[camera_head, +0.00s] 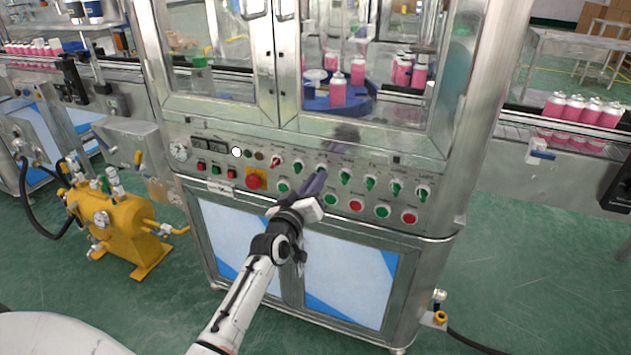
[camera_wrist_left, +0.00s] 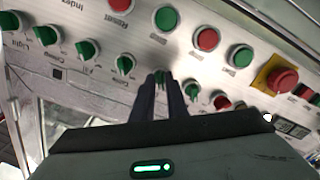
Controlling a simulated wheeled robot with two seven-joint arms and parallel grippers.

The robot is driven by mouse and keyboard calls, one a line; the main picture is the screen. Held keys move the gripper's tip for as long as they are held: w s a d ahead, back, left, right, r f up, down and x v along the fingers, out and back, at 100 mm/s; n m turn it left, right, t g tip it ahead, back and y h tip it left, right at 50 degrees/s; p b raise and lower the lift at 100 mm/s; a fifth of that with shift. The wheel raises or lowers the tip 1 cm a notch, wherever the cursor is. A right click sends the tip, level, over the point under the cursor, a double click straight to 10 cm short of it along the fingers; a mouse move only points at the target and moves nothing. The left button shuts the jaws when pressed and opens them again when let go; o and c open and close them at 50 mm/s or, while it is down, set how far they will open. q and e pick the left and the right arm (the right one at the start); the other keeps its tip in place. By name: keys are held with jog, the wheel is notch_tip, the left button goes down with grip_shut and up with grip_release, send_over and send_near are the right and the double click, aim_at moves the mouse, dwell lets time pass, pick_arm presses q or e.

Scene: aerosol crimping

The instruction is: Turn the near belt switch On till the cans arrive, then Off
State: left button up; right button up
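My left gripper (camera_head: 318,176) reaches the control panel (camera_head: 236,190) of the steel machine. Pink cans (camera_head: 585,109) stand in a group on the belt (camera_head: 520,118) at the right. More pink cans (camera_head: 338,88) are inside the machine by a blue star wheel (camera_head: 360,104). My right gripper is not in view.
Neighbouring green knobs (camera_head: 345,177) sit close on both sides. Below are green and red push buttons (camera_head: 356,206) and a red emergency stop (camera_head: 254,181) on yellow. A yellow pump unit (camera_head: 105,215) stands on the floor at left. Floor space in front is open.

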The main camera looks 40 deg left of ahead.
pick_arm(q)
jog(key=shift+o, duration=1.1)
jog(key=v, duration=1)
jog(key=shift+s, duration=0.15)
jog(key=shift+d, duration=0.1)
jog(key=s+d+f+m+g+h, duration=0.2)
jog(key=s+d+f+m, duration=0.1)
jog(key=s+d+f, duration=0.3)
jog(key=s+d+f+m+g+h, duration=0.2)
jog(key=s+d+f+m, duration=0.3)
jog(key=f, duration=0.4)
jog(key=s+d+f+m+g+h, duration=0.1)
jog(key=s+d+f+g, duration=0.1)
jog(key=s+d+f, duration=0.2)
jog(key=s+d+f+m+g+h, duration=0.1)
jog(key=s+d+f, duration=0.4)
jog(key=s, duration=0.5)
jog(key=shift+s+d+f+m+g, duration=0.2)
jog(key=shift+d+m+g, duration=0.4)
jog(key=shift+g, duration=0.4)
